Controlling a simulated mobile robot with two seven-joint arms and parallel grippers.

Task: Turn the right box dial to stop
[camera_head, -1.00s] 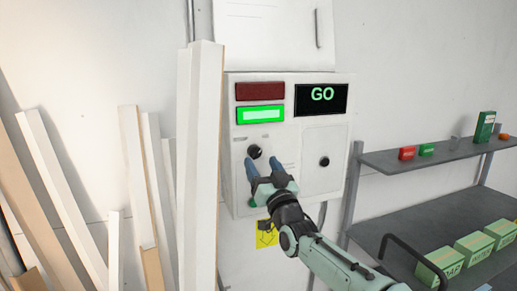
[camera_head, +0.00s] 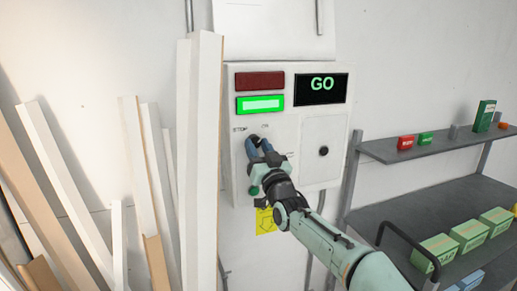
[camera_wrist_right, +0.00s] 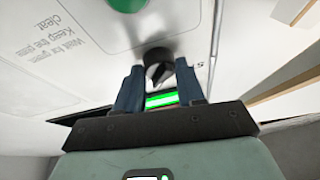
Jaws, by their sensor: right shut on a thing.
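The white control box (camera_head: 285,118) hangs on the wall. Its black dial (camera_head: 254,138) is mostly hidden by my fingers, under small labels, STOP at the left and another to its right. My right gripper (camera_head: 256,145) is shut on the dial. In the right wrist view the dial (camera_wrist_right: 158,66) sits between the two blue fingers (camera_wrist_right: 158,92). The black display (camera_head: 321,89) reads GO. The green lamp (camera_head: 261,105) is lit and the red lamp (camera_head: 260,81) is dark. My left gripper is not in view.
A black knob (camera_head: 323,151) is on the box's right panel. A green button (camera_head: 254,190) sits below the dial. White planks (camera_head: 205,160) lean close at the left. A grey shelf (camera_head: 400,154) with small boxes stands at the right.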

